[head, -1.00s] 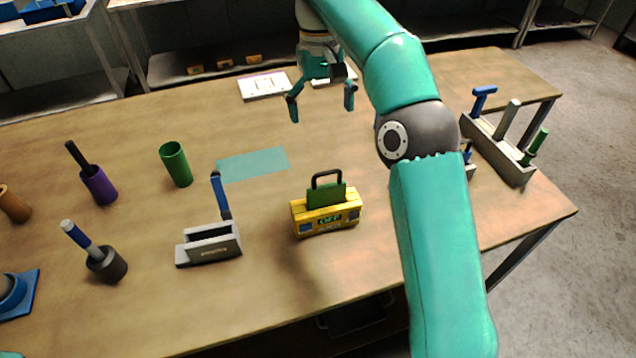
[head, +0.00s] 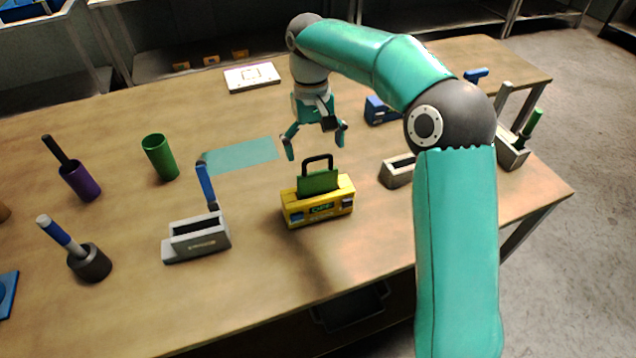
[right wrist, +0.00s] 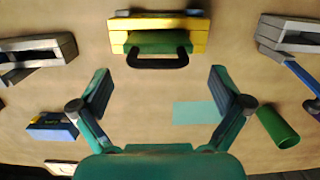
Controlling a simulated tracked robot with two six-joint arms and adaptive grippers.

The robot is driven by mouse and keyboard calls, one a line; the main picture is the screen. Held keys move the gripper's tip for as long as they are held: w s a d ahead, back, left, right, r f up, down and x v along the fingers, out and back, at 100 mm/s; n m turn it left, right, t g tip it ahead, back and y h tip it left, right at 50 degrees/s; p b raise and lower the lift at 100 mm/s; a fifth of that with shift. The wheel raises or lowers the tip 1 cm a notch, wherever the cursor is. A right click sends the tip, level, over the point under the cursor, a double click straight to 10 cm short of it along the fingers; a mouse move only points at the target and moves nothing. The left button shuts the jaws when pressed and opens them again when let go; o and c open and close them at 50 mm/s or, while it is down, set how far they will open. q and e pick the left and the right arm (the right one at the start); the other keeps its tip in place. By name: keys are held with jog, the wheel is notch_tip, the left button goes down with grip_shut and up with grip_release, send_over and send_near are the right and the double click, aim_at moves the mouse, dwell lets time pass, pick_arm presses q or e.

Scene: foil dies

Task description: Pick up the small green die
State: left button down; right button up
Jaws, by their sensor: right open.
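A green die (head: 318,182) with a black loop handle stands upright in the slot of a yellow box (head: 318,207). In the right wrist view the green die (right wrist: 157,42) lies ahead of the fingertips, its handle (right wrist: 157,64) towards my gripper. My right gripper (head: 315,148) is open and empty, above the table just behind the die's handle, not touching it. In the right wrist view its spread fingers (right wrist: 160,82) stand either side of the die's line. The left gripper is out of view.
A grey holder (head: 196,240) with a blue-handled tool stands left of the yellow box, and another grey holder (head: 397,171) stands right. A green cup (head: 160,157), purple cup (head: 80,181) and blue block (head: 380,110) stand around. A flat teal patch (head: 240,155) lies behind.

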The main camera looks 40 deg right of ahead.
aim_at(318, 160)
jog(key=shift+s+d+f, duration=0.1)
jog(key=shift+s+f, duration=0.1)
jog(key=shift+f, duration=0.8)
jog(key=shift+s+f, duration=0.2)
jog(key=shift+f, duration=0.75)
jog(key=c, duration=1.8)
jog(key=shift+c, duration=0.2)
jog(key=shift+r, duration=0.1)
